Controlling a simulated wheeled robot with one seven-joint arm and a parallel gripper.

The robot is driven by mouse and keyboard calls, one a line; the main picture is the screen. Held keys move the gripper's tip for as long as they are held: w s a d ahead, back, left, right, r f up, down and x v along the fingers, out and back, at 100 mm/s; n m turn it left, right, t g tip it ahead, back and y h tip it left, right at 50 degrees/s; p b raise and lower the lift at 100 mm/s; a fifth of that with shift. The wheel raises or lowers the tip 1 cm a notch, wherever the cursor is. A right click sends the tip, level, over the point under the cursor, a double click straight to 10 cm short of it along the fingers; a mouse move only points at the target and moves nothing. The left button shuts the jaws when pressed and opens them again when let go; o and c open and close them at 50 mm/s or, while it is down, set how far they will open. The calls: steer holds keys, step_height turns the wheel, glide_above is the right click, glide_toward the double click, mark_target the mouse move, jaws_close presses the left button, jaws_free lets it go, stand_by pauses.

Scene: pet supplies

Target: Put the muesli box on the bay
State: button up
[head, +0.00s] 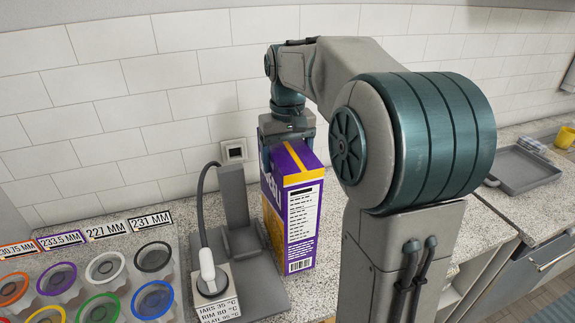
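The muesli box (304,225) is a purple carton with a yellow stripe and a white printed panel with a barcode. It stands upright near the middle of the head view. My gripper (287,150) is above it, pointing down, with its fingers around the box's top edge, and looks shut on it. The grey bay (262,293), a flat plate with an upright post (234,195), is at the box's left and front. The box's lower end is beside or over the plate's right part; I cannot tell whether it touches.
A scale-like block (215,290) with a white plug and dark cable stands on the left. Several coloured round cups (103,266) and number labels (107,230) lie farther left. A grey tray (522,170) and yellow cup (564,137) are at far right. My arm hides the counter's middle.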

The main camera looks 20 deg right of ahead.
steer(key=shift+f, duration=1.4)
steer(key=shift+f, duration=0.15)
steer(key=o, duration=1.7)
steer(key=shift+o, duration=0.8)
